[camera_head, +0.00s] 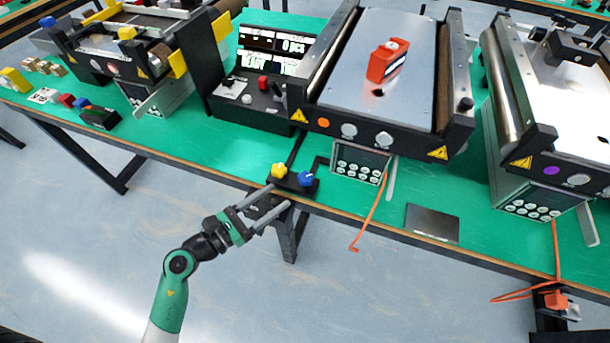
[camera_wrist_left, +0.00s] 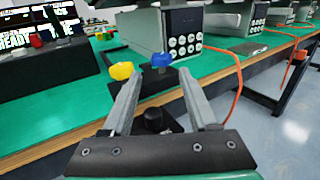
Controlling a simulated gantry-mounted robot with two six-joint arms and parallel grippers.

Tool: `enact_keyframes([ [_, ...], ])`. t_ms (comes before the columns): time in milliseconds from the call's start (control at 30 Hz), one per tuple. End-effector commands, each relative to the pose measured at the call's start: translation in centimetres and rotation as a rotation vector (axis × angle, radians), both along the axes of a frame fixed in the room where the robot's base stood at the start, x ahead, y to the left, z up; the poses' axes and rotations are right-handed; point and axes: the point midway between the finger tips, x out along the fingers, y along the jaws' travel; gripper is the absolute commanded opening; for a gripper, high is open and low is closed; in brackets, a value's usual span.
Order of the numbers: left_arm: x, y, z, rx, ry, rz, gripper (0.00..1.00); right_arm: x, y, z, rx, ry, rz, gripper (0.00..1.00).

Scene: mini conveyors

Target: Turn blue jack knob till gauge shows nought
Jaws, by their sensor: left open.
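The blue knob (camera_head: 306,179) stands beside a yellow knob (camera_head: 279,170) on a small black base at the table's front edge. In the left wrist view the blue knob (camera_wrist_left: 162,61) is beyond the fingertips, between their lines, and the yellow knob (camera_wrist_left: 121,70) is left of it. My left gripper (camera_head: 280,197) is open and empty, pointing at the base from the front, apart from the blue knob. An orange box (camera_head: 386,62), possibly the gauge, lies on the metal conveyor plate (camera_head: 410,100); I cannot read it. My right gripper is not in view.
A black control box (camera_head: 245,105) with a display showing "0 pcs" and "READY" stands behind the knobs. A button panel (camera_head: 360,164) is to their right, with an orange cable (camera_head: 372,215) hanging over the edge. A dark flat plate (camera_head: 432,222) lies further right.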

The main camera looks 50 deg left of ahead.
Motion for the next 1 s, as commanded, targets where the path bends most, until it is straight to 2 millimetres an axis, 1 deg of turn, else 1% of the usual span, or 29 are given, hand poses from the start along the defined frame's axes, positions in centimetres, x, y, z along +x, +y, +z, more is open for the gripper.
enact_keyframes([
  [200,4.8,-0.5,0.1,0.003,-0.007,-0.007,0.59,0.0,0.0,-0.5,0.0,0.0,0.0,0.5],
  [300,7.0,-0.5,0.1,0.003,-0.006,-0.005,0.59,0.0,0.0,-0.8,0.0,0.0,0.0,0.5],
  [400,8.7,-0.5,0.0,0.002,-0.005,-0.004,0.59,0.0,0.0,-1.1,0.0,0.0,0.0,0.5],
  [500,9.7,-0.5,0.0,0.001,-0.004,-0.002,0.59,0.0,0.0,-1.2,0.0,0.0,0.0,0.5],
  [600,10.2,-0.5,0.1,0.001,-0.004,-0.002,0.59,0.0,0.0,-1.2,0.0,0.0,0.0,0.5],
  [800,10.2,-0.5,0.1,0.0,-0.004,-0.001,0.59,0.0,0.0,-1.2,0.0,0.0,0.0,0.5],
  [833,10.2,-0.5,0.1,0.0,-0.004,-0.001,0.58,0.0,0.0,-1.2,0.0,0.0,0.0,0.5],
  [867,10.2,-0.5,0.1,0.0,-0.004,-0.001,0.52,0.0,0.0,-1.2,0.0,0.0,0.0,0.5],
  [1000,10.2,-0.5,0.1,0.0,-0.004,-0.001,0.27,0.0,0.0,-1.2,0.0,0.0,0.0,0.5],
])
